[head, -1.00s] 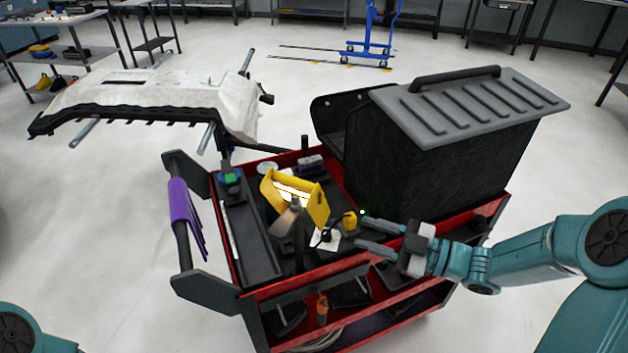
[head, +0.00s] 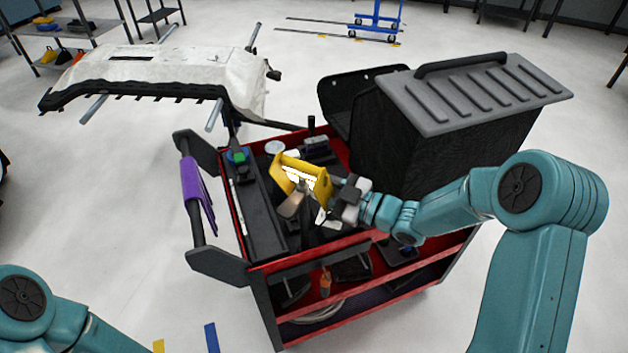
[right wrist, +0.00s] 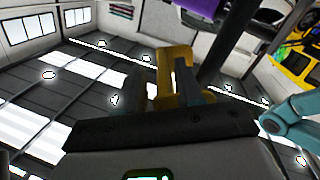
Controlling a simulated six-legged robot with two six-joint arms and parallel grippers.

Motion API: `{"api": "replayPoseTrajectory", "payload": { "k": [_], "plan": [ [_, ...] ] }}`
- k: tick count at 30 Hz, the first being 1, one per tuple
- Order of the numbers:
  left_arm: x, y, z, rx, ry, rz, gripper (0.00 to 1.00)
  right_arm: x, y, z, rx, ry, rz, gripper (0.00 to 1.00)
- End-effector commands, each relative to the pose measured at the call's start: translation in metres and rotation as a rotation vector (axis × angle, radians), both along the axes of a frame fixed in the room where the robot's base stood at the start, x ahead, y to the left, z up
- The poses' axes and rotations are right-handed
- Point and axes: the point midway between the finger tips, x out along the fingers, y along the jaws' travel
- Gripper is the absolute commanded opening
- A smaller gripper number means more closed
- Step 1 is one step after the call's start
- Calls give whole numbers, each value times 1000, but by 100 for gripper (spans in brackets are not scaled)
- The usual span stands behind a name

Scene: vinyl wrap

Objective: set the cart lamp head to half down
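The cart lamp head (head: 304,178) is a yellow housing with a bright white lit face, above the tool cart's top tray in the head view. It looks tilted; the exact angle is hard to judge. My right gripper (head: 328,192) is at the lamp head's right side, its fingers partly hidden there. In the right wrist view, the two fingers of my right gripper (right wrist: 164,88) stand apart, with the lamp head's yellow part (right wrist: 175,58) at and beyond the gap. I cannot tell whether they touch it. My left gripper is out of view; only my left arm shows.
The red and black cart (head: 262,262) carries a large black box with a grey ribbed lid (head: 470,92) close behind my right arm. A purple cloth (head: 198,190) hangs on the cart's left handle. A white-covered panel on a stand (head: 165,80) is at the back left.

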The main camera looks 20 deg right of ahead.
Motion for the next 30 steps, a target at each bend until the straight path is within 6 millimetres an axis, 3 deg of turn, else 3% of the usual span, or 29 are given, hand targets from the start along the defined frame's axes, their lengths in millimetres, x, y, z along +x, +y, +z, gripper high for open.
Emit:
{"api": "replayPoseTrajectory", "payload": {
  "k": [12, 16, 23, 30],
  "plan": [
    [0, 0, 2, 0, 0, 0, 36, 9, 8, 0, -1, 0, 0, 36],
    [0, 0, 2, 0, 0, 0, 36, 8, 8, 0, -1, -1, 0, 0],
    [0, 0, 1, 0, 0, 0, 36, 9, 8, 0, -3, -4, -1, 0],
    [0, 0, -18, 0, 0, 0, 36, 14, 2, 0, -58, -60, -1, 0]
  ]
}}
